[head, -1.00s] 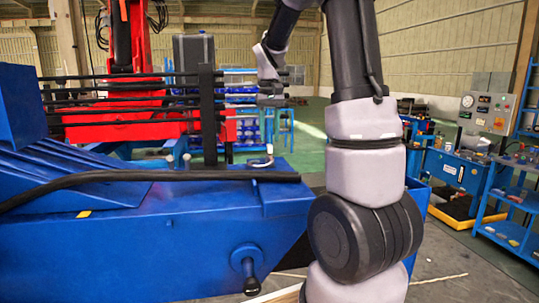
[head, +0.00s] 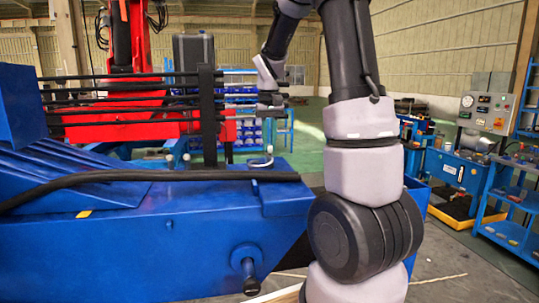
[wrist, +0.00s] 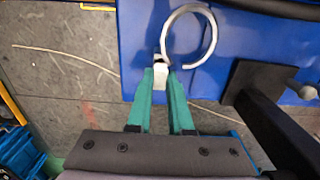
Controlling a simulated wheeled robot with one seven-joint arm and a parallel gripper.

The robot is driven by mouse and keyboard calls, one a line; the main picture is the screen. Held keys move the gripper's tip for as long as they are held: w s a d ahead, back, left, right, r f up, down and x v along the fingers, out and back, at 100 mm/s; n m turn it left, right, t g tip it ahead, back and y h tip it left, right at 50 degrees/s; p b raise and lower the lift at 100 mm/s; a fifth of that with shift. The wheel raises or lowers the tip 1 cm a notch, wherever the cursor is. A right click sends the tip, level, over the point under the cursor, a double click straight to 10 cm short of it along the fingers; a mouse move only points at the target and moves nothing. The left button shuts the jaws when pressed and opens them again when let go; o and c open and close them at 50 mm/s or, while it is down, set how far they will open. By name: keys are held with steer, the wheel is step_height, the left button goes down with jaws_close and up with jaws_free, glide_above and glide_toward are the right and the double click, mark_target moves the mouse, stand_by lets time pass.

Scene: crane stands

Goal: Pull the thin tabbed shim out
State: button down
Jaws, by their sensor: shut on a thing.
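The rest of the shim cannot be made out. In the head view my gripper (head: 270,103) hangs small above the blue machine body, and its fingertips and the tab are too small to tell.
The open metal ring (wrist: 190,36) lies right beside the fingertips. A black post with a plate (wrist: 258,88) stands close on the right. The blue machine body (head: 150,245) carries a thick black hose (head: 150,177). Grey floor (wrist: 60,85) is clear at left.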

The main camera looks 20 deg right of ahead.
steer(key=shift+r, duration=3.2)
